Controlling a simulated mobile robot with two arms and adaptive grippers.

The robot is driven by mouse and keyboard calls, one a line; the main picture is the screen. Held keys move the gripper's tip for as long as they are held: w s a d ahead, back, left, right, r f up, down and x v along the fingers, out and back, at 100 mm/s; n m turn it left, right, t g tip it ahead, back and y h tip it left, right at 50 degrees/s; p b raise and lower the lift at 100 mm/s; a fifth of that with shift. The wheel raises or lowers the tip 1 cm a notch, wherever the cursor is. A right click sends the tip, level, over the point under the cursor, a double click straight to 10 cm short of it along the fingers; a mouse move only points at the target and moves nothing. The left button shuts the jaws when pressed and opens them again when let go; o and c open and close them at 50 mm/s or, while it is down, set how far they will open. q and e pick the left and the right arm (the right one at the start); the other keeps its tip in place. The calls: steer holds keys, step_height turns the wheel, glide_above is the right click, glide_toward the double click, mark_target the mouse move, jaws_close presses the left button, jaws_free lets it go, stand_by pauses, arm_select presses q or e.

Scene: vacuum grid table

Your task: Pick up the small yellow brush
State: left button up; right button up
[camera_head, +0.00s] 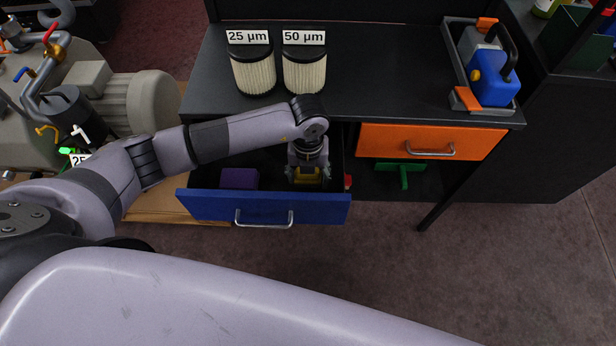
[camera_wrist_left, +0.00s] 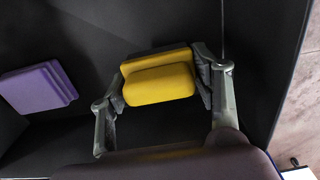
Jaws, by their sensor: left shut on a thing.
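The small yellow brush (camera_wrist_left: 158,84) lies between the two fingers of my left gripper (camera_wrist_left: 160,88) in the left wrist view. The fingers touch its two ends, and the gripper is shut on it. In the head view the yellow brush (camera_head: 308,178) shows only in part under my left gripper (camera_head: 307,172), down inside the open blue drawer (camera_head: 265,208). The brush is low, near the drawer floor; whether it touches the floor is hard to tell. My right gripper is not in view.
A purple block (camera_head: 239,179) lies in the drawer, left of the brush. Two filters (camera_head: 253,72) (camera_head: 304,72) stand on the black table (camera_head: 380,80) above. A closed orange drawer (camera_head: 432,142) is to the right. A blue canister (camera_head: 492,78) sits in a holder at the back right.

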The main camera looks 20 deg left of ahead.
arm_select(q)
step_height(320, 180, up, 18)
steer(key=shift+r, duration=0.25)
steer(key=o, duration=0.6)
steer(key=shift+c, duration=0.2)
steer(key=c, duration=0.4)
steer(key=shift+f, duration=0.1)
